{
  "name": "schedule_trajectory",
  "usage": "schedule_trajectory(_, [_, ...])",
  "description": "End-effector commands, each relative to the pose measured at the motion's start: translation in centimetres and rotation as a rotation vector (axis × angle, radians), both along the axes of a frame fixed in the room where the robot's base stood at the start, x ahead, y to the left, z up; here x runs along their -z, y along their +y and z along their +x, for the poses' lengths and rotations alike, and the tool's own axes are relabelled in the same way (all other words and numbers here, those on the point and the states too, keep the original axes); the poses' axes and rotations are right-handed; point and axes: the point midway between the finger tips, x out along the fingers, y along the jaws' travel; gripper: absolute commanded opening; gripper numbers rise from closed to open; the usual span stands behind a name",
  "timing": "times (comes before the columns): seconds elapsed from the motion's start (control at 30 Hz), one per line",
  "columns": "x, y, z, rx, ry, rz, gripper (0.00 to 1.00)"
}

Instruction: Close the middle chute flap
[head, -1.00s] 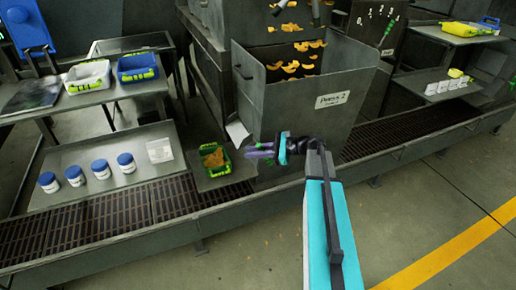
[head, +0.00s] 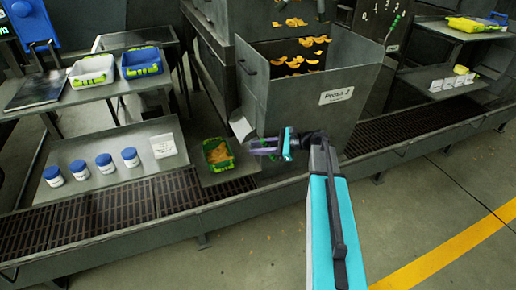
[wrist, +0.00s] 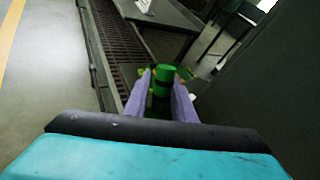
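A small pale flap (head: 241,126) sticks out at a tilt from the lower left side of the grey box labelled Press 2 (head: 345,110). A green-rimmed basket (head: 217,153) with orange pieces stands below it to the left. My gripper (head: 258,147) is just right of and below the flap, its purple fingers pointing left, beside the box's lower front.
A lower shelf (head: 110,178) at left carries several blue-lidded jars and a pale card. White (head: 91,72) and blue (head: 140,62) bins stand on the table above. A dark grated platform (head: 100,215) runs along the front. The floor (head: 440,200) at right is clear.

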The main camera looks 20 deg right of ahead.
Motion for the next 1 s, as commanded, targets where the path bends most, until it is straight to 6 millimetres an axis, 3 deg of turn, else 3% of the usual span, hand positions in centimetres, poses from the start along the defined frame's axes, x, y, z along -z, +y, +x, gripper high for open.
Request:
schedule_trajectory(0.27, [-1.0,-2.0,-1.4,0.002,0.000,-0.001,0.23])
schedule_trajectory(0.7, [-3.4,-7.3,-5.2,0.001,0.000,-0.001,0.23])
schedule_trajectory(1.0, [-4.4,-9.9,-7.2,-0.002,0.001,-0.001,0.23])
